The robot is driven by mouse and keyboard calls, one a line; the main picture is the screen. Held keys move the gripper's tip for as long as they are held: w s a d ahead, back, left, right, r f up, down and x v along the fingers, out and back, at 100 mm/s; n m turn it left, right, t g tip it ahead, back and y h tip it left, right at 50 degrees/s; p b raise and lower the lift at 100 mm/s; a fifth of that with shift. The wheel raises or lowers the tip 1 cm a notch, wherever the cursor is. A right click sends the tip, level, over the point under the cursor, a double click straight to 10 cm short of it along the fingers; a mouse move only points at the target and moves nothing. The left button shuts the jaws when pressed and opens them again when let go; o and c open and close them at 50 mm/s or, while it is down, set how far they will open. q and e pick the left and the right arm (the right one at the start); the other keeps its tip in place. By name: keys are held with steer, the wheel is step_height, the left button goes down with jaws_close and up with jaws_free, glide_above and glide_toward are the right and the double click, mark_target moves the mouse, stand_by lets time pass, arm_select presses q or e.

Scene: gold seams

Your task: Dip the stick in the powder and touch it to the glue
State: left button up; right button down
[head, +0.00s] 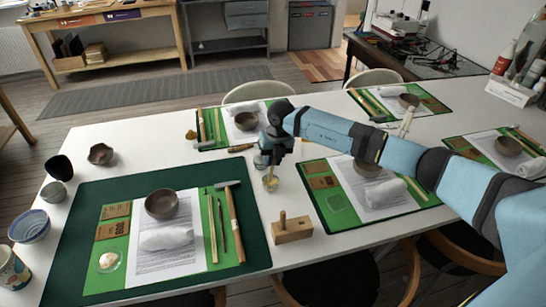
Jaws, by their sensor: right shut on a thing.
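My right gripper (268,160) points down over the white table, left of the middle mat, and is shut on the stick. The stick is thin and mostly hidden by the gripper. Its lower end is at a small pot of yellowish powder (270,183) right below; whether the tip touches the powder is too small to tell. A round clear dish with a pale blob (108,261), which looks like the glue, lies at the left of the near green mat, apart from the gripper. My left gripper is not in view.
On the near mat (70,215) stand a brown bowl (161,204), a white cloth (166,239) and a hammer (233,222). A wooden block with a peg (291,228) stands right of it. Cups and bowls line the left edge. My right arm spans the middle mat.

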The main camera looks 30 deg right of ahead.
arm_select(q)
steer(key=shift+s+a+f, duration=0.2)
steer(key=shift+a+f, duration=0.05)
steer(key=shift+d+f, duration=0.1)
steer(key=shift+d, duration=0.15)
arm_select(e)
steer(key=shift+f, duration=0.25)
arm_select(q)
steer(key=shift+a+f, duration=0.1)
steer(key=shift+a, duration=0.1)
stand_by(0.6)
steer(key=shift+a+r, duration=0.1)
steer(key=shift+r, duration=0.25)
arm_select(e)
steer(key=shift+r, duration=0.45)
steer(key=shift+r+p, duration=1.45)
steer(key=shift+r, duration=0.3)
steer(key=shift+r+p, duration=0.55)
steer(key=shift+r, duration=0.75)
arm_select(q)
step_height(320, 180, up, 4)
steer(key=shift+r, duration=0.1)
